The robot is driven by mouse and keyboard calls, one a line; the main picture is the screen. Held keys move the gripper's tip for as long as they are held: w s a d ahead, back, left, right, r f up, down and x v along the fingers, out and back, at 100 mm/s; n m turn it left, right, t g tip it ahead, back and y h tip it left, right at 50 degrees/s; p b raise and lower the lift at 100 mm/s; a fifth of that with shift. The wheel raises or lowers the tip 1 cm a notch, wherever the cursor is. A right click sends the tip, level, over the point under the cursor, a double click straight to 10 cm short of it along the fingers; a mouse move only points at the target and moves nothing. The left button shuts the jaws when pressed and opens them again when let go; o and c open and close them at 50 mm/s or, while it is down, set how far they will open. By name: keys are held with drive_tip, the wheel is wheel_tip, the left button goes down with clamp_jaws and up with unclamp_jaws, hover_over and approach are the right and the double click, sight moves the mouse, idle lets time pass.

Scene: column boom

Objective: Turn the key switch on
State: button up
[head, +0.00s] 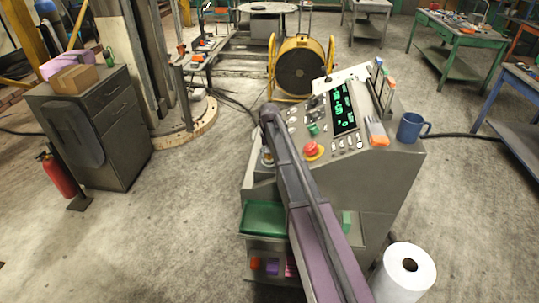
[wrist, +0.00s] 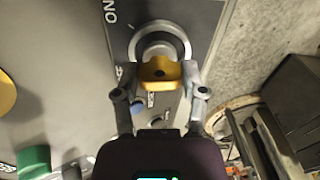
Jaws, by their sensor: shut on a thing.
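In the wrist view, a yellow key (wrist: 160,70) sits in a round key switch with a silver collar (wrist: 178,33) on a dark plate. The letters "ON" are printed on the plate, up and left of the collar. My gripper (wrist: 161,76) has one finger on each side of the key's bow and is shut on it. The key's shaft is hidden behind the bow. In the head view my arm crosses the front of the grey control console (head: 385,165), and I cannot make out the key clearly there.
The console carries a red stop button (head: 313,150), a green-lit display (head: 343,107) and a blue mug (head: 411,127). A green button (wrist: 34,161) shows in the wrist view. A paper roll (head: 405,272) and a dark cabinet (head: 90,130) stand nearby, with clear floor between cabinet and console.

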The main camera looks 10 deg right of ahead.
drive_tip(key=m, duration=0.4)
drive_tip(key=shift+s+m, duration=0.1)
drive_tip(key=shift+m, duration=0.2)
drive_tip(key=m, duration=0.4)
drive_tip(key=shift+m, duration=0.4)
drive_tip(key=o, duration=1.1)
drive_tip(key=shift+f, duration=0.1)
drive_tip(key=shift+o, duration=0.2)
drive_tip(key=shift+n, duration=0.3)
